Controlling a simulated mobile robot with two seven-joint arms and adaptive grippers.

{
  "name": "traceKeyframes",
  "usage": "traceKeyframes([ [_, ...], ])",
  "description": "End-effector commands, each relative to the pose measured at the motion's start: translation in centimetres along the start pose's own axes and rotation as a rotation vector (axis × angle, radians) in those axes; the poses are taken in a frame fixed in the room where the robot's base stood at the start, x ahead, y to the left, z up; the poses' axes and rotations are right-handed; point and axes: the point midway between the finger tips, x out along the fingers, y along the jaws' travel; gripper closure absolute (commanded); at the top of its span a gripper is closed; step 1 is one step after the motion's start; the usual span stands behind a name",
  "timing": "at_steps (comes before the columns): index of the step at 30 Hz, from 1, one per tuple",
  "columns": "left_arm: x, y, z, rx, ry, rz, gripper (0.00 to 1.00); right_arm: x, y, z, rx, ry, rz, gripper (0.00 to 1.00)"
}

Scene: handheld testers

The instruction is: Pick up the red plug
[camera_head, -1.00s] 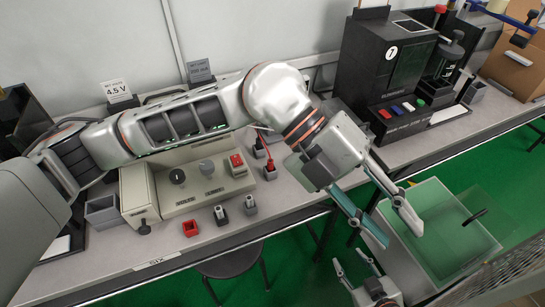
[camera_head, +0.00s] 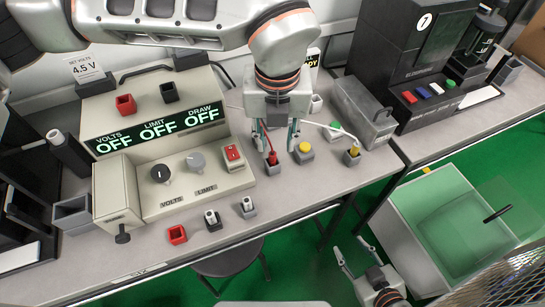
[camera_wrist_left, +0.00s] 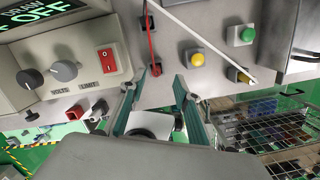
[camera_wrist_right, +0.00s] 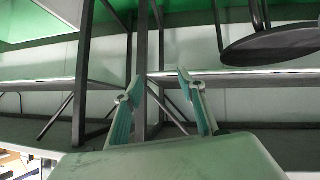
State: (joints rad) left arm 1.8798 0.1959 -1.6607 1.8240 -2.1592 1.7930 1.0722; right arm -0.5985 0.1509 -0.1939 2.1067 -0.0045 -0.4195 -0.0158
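The red plug (camera_head: 272,158) stands upright in a small grey holder on the bench, right of the power supply, with a red lead running up from it. It also shows in the left wrist view (camera_wrist_left: 156,69), just beyond the fingertips. My left gripper (camera_head: 276,143) points down over it, fingers open to either side; I cannot tell whether they touch it. In its wrist view the left gripper (camera_wrist_left: 155,88) has nothing between its fingers. My right gripper (camera_head: 353,251) is open and empty below the bench front; its wrist view shows the spread fingers (camera_wrist_right: 160,80).
The power supply (camera_head: 132,187) reads OFF. A yellow button (camera_head: 304,147) stands close right of the plug, with a yellow plug (camera_head: 354,152) on a white lead beyond. A grey box (camera_head: 362,112) stands behind. A red socket (camera_head: 178,234) sits at the bench front. A stool (camera_head: 228,258) stands below.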

Motion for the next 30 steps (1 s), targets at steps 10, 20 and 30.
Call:
traceKeyframes([
  [10,4.5,0.7,-0.4,0.001,0.008,0.0,0.68,0.1,-0.4,0.0,0.005,0.005,-0.005,0.6],
  [20,4.9,0.7,-0.2,0.0,0.0,-0.002,0.74,0.3,-0.2,-1.0,0.004,0.023,-0.004,0.6],
  [30,5.0,0.7,-0.3,0.0,0.001,-0.002,1.0,0.3,-0.3,-0.6,0.004,0.016,-0.005,0.6],
])
